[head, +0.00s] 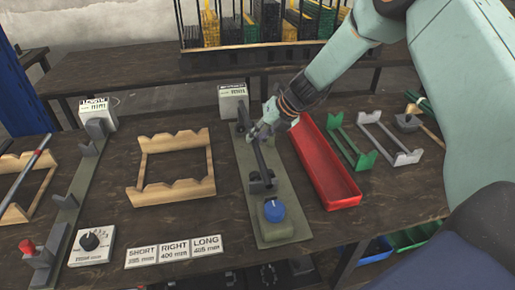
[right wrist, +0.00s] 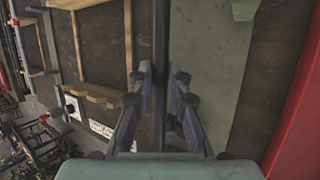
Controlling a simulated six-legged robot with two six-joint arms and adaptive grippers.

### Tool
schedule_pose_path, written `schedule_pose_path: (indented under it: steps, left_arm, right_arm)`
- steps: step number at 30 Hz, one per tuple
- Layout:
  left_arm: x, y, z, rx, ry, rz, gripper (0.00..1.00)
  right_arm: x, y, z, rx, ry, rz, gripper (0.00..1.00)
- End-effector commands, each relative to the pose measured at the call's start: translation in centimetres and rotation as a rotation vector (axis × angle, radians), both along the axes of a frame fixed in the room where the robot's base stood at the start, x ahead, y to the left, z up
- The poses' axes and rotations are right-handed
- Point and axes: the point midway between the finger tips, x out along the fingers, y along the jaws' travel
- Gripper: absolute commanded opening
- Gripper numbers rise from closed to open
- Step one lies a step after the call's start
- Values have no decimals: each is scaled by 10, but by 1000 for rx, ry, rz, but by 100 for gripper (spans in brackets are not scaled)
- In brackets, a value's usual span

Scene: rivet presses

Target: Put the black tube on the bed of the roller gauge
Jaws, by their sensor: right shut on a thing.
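The black tube (head: 262,158) is held over the roller gauge, lined up roughly along its length. In the right wrist view the tube (right wrist: 160,50) runs between the two fingers (right wrist: 162,95). The roller gauge has a long grey-green bed (head: 281,222), dark supports (head: 262,183), a blue knob (head: 274,210) and a display box (head: 233,97) at its far end. My left gripper is not in view.
A red tray (head: 327,165) stands close on the right of the gauge. A wooden rack (head: 146,190) is on the left, with labelled plates (head: 175,250) in front. A length gauge (head: 72,200) and dial box (head: 92,246) are farther left. Green (head: 352,143) and grey (head: 390,140) racks lie right.

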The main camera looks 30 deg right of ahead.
Motion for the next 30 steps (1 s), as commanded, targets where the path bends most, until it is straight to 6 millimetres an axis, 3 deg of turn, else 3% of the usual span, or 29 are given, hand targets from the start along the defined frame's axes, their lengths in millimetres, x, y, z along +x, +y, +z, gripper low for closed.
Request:
schedule_pose_path:
  steps: [1,5,18,19,26,30]
  left_arm:
    - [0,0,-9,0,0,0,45]
    - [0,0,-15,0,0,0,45]
    - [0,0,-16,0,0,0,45]
    - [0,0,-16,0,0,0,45]
    - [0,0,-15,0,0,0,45]
    - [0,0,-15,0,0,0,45]
  right_arm:
    - [-1,0,-15,-1,3,0,0]
    - [0,-1,-29,-1,0,0,0]
    - [0,-1,-33,-1,0,0,0]
    - [0,-1,-33,-1,0,0,19]
    - [0,-1,-33,-1,0,0,38]
    - [0,-1,-32,-1,0,0,40]
